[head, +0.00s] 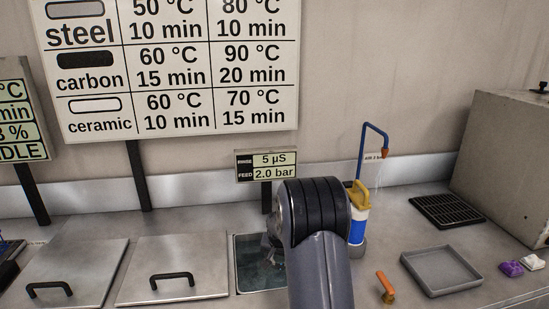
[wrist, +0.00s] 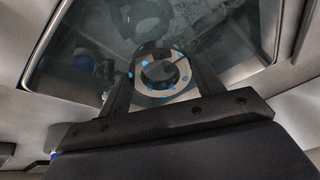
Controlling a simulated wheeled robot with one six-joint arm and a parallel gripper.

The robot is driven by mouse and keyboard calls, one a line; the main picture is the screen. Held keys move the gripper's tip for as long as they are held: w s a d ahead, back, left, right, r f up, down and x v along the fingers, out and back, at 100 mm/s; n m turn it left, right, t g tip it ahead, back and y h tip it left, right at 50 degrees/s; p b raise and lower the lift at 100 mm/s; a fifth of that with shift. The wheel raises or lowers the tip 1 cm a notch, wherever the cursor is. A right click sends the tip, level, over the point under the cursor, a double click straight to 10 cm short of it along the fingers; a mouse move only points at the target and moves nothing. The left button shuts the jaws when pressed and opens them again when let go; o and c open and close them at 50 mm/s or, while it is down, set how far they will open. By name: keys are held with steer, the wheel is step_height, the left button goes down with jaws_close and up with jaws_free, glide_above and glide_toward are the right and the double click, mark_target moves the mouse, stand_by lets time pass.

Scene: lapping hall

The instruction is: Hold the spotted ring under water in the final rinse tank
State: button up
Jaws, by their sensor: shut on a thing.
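The spotted ring (wrist: 136,76), pale with blue spots, sits between the two fingers of my gripper (wrist: 162,70) in the wrist view. My gripper is shut on it. The open rinse tank (wrist: 48,38) lies beyond the ring, with dark clear water in it. A ring-shaped dark reflection shows in the water, and the ring seems to be above the surface, though the exact gap is hard to tell. In the head view the rinse tank (head: 236,268) is partly covered by my arm; my gripper (head: 270,247) shows only in part over it, and the ring is hidden.
Two lidded tanks (head: 172,256) stand left of the rinse tank. A rinse display (head: 266,165) stands behind it. An orange-handled valve (head: 386,288) and grey tray (head: 442,270) lie further right.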

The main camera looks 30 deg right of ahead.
steer(key=shift+r+p, duration=1.35)
steer(key=shift+r, duration=1.55)
